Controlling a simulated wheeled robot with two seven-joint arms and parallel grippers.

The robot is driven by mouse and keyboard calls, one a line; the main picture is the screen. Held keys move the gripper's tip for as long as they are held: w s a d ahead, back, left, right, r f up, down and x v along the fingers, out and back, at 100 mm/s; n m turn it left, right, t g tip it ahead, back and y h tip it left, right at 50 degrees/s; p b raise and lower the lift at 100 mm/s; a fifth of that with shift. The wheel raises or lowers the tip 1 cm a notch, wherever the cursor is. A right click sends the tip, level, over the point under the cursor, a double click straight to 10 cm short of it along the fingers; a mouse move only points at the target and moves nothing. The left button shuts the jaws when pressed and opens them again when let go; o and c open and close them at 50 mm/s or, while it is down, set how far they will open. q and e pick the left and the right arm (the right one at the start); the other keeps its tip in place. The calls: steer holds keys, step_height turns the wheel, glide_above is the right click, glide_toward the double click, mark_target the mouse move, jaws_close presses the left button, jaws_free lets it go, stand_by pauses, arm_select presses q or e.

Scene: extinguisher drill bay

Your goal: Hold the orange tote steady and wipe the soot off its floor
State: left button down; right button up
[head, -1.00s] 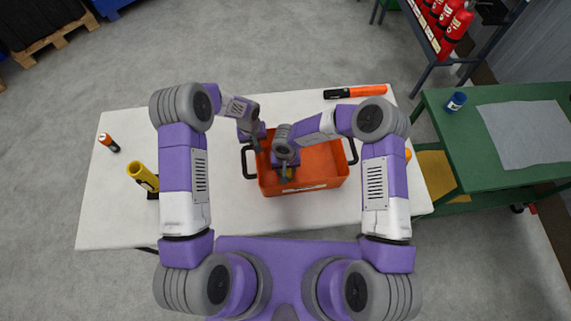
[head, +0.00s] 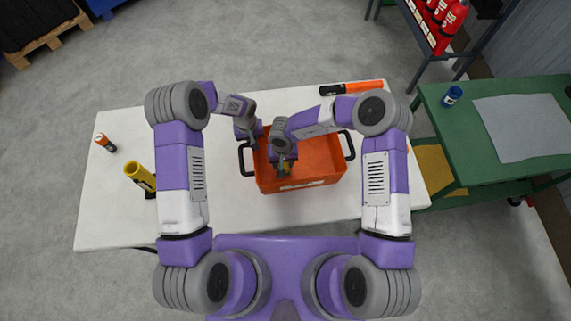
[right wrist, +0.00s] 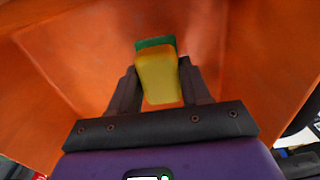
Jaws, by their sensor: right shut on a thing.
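The orange tote (head: 325,178) stands on the white table, with a black handle at each end. My right gripper (head: 284,163) is inside the tote, towards its left and near side. It is shut on a yellow sponge with a green layer, seen between the fingers in the right wrist view (right wrist: 160,80). The sponge is low in the tote; whether it touches the floor is unclear. My left gripper (head: 253,144) is at the tote's left wall, beside the left handle. Its fingertips are too small to tell open or shut. I cannot make out distinct soot; my right arm hides part of the floor.
On the white table (head: 112,205), a yellow cylinder (head: 138,174) and a small orange-and-black object (head: 105,142) stand at left. An orange-and-black stick-like object (head: 350,88) lies at the far edge. A green table (head: 440,150) with a blue cup (head: 452,95) is at right.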

steer(key=shift+r, duration=2.8)
steer(key=shift+f, duration=0.1)
